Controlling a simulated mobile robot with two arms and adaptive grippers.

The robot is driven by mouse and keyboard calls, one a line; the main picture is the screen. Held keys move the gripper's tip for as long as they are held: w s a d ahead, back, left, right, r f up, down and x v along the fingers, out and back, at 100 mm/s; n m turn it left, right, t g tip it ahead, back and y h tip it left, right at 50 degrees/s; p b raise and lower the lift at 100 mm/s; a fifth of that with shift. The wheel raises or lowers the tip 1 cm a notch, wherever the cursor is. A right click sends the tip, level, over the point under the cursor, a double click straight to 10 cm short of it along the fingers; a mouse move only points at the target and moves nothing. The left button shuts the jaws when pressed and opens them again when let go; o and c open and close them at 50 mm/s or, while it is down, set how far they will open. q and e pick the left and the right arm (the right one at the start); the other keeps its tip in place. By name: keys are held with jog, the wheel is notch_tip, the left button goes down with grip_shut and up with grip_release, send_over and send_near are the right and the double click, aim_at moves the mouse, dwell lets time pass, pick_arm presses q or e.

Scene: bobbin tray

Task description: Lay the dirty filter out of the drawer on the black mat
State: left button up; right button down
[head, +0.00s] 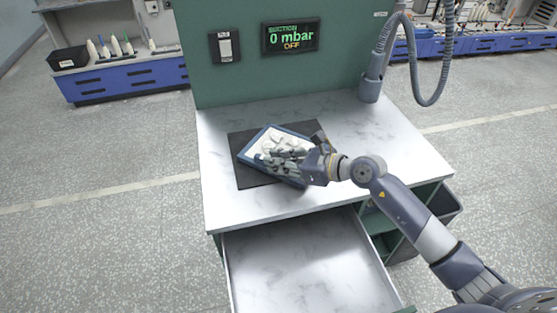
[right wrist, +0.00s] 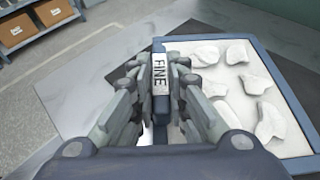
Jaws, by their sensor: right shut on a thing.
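The dirty filter (head: 252,151) has a blue frame, a white face and several pale flakes on it. It is over the black mat (head: 244,178), turned at an angle to it; I cannot tell whether it touches the mat. My right gripper (head: 278,160) is shut on the near side of its frame and hides part of it. In the right wrist view, the fingers (right wrist: 160,90) flank a frame edge labelled FINE, with the flaked face (right wrist: 232,88) to the right. The drawer (head: 305,265) is pulled open and looks empty. My left gripper is not in view.
The marble worktop (head: 370,135) is clear around the mat. A grey hose (head: 372,80) stands at the back right. The green back panel (head: 230,80) holds a switch and a display reading 0 mbar, OFF. Dark bins (head: 445,205) sit below right.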

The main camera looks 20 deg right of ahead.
jog(key=shift+f, duration=0.15)
jog(key=c, duration=1.6)
grip_release()
jog(key=shift+o, duration=0.2)
jog(key=shift+s+d, duration=0.2)
jog(key=shift+d, duration=0.05)
jog(key=b+v, duration=0.2)
jog(key=v, duration=0.9)
jog(key=shift+s+r, duration=0.2)
jog(key=shift+r, duration=0.05)
jog(key=shift+d, duration=0.1)
